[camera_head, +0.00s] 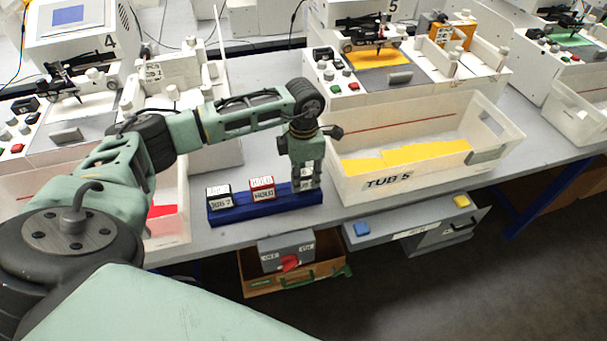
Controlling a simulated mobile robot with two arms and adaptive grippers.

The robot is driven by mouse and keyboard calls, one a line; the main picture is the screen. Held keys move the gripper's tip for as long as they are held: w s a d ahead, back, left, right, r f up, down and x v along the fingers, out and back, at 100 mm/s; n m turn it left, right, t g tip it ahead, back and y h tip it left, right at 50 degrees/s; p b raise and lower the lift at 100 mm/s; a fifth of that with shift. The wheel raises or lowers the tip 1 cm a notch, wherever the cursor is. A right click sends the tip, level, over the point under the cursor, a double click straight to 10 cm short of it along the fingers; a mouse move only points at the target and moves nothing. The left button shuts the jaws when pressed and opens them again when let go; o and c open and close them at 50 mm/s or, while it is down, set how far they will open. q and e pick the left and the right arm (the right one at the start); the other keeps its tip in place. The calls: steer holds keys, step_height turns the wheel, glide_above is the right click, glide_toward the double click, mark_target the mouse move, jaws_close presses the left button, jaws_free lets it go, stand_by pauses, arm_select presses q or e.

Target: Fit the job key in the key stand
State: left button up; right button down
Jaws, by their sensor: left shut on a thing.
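The blue key stand (240,212) lies along the front edge of the bench. A dark key block with a pale label (219,197) stands at its left end, and a red key block labelled HOLD (262,188) stands near its middle. My left gripper (307,182) points down at the stand's right end and is shut on a small pale-labelled piece, which I take as the job key (308,185). The fingers hide most of it. I cannot tell whether it is seated in the stand or just above it. My right gripper is not in view.
A white tub labelled TUB 5 (387,182) with yellow sheets stands close to the right of my gripper. Plotter station 5 (378,70) is behind it. A grey switch box with a red knob (288,254) sits below the bench edge. Another tub with red sheets (163,225) is partly behind my arm.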

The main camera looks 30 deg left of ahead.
arm_select(q)
steer(key=o, duration=1.2)
steer(key=shift+c, duration=0.2)
step_height(320, 180, up, 12)
